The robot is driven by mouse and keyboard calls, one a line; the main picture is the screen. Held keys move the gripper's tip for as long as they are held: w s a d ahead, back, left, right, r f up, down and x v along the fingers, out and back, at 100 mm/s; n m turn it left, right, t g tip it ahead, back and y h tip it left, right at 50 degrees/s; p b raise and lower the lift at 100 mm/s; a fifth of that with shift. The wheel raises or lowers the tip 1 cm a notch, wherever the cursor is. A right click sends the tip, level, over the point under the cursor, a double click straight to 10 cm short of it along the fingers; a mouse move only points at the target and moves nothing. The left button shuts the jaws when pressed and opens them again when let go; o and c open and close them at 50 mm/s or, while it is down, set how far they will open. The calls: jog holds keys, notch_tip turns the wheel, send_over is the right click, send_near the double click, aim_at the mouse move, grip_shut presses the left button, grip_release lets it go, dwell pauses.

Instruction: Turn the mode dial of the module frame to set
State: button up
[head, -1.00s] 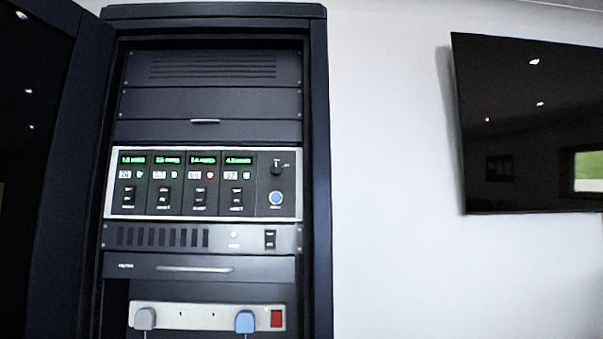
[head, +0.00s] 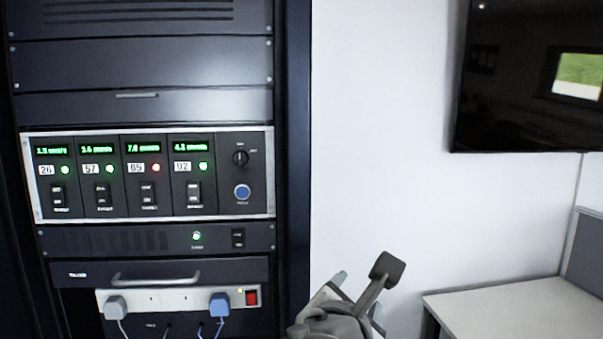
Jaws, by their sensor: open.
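The module frame (head: 145,217) is a silver-edged panel in the rack, with several modules side by side. Its mode dial (head: 240,157) is a small black round knob at the upper right of the panel. Its light pointer mark looks about upright, and the tiny labels above and to the right are too blurred to read surely. A blue round button (head: 242,192) sits below the dial. My gripper (head: 361,277) shows at the bottom, right of the rack, in front of the white wall. It is open and empty, apart from and well below the dial.
The modules have green displays; one module (head: 146,190) has a red lamp, the others green. Below are a switch panel (head: 120,240), a drawer handle (head: 155,279) and a power strip (head: 180,300) with plugs. A wall screen (head: 515,110) and a desk (head: 500,305) stand to the right.

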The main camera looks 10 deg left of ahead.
jog(key=a+r+n+t+y+p, duration=0.2)
jog(key=a+r+n+y+p, duration=0.15)
jog(key=a+r+n, duration=0.45)
jog(key=n+t+y+p, duration=0.1)
jog(key=n+y+p, duration=0.3)
jog(key=p, duration=0.1)
send_near(240, 162)
jog(key=p+x, duration=0.2)
jog(key=x, duration=0.7)
jog(key=shift+w+p, duration=0.15)
jog(key=shift+p, duration=0.25)
grip_shut()
